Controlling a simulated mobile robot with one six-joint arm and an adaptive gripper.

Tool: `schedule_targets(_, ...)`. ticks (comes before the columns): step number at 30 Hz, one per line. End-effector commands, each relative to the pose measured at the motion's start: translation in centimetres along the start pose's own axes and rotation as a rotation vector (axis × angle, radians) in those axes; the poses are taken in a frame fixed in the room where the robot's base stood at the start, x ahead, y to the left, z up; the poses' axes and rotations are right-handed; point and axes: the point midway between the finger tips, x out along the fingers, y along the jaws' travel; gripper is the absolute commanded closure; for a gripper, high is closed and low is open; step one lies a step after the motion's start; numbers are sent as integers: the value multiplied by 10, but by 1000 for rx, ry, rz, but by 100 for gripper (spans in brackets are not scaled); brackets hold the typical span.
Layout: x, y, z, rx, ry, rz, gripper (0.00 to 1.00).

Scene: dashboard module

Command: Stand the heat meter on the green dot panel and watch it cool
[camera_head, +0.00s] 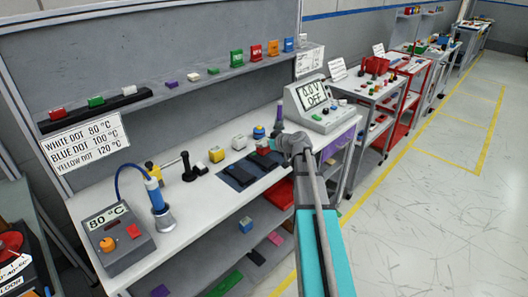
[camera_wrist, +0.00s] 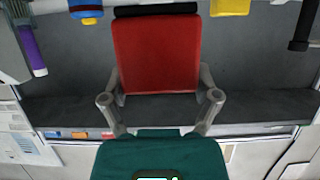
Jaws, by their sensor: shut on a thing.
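My gripper (camera_head: 285,146) is over the right half of the white bench. In the wrist view its fingers (camera_wrist: 160,95) are shut on the sides of a red block (camera_wrist: 155,52) with a black far end. The red block also shows in the head view (camera_head: 262,143), left of the gripper and over dark mats. I cannot tell whether it is the heat meter, or whether it touches the surface below. Dark panels (camera_head: 238,175) lie on the bench just left of it. No green dot can be made out on them.
A station reading 80 °C (camera_head: 118,240) stands at the bench's left end, beside a blue-handled tool (camera_head: 155,193) in a holder. A black stand (camera_head: 188,170), a yellow block (camera_head: 216,154) and a white block (camera_head: 239,142) are behind. A meter reading OFF (camera_head: 325,112) is right.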

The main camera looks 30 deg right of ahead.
Motion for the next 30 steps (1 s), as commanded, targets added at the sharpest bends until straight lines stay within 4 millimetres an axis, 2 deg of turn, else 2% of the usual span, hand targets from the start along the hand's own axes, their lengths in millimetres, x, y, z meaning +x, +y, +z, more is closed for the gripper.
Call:
schedule_targets(11, 4, 2, 3, 0, 0, 0, 76)
schedule_targets(15, 13, 6, 10, 0, 0, 0, 76)
schedule_targets(24, 20, 5, 32, 0, 0, 0, 76)
schedule_targets(30, 21, 5, 35, 0, 0, 0, 76)
